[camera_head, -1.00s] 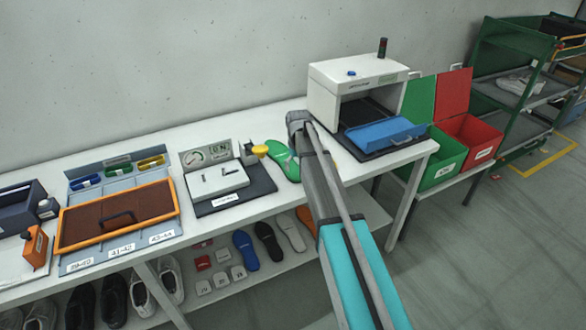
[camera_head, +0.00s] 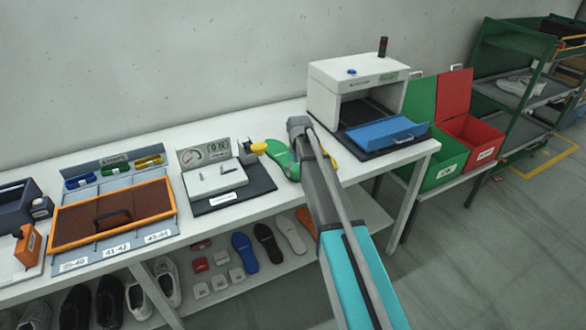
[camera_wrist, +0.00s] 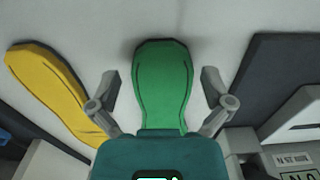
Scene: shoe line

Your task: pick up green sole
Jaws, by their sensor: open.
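The green sole (camera_wrist: 160,80) lies flat on the white bench and stands upright in the middle of the wrist view. My gripper (camera_wrist: 158,88) is open, with one finger on each side of the sole and gaps between. I cannot tell how high the fingers are above the bench. In the head view the green sole (camera_head: 281,160) shows just left of my arm, which covers part of it. The gripper's fingers are hidden there behind my arm.
A yellow sole (camera_wrist: 55,92) lies close left of the green one in the wrist view. A dark mat (camera_wrist: 270,75) lies to the right. In the head view, a tester (camera_head: 215,178) stands left and a white machine (camera_head: 350,72) with a blue tray (camera_head: 388,133) right.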

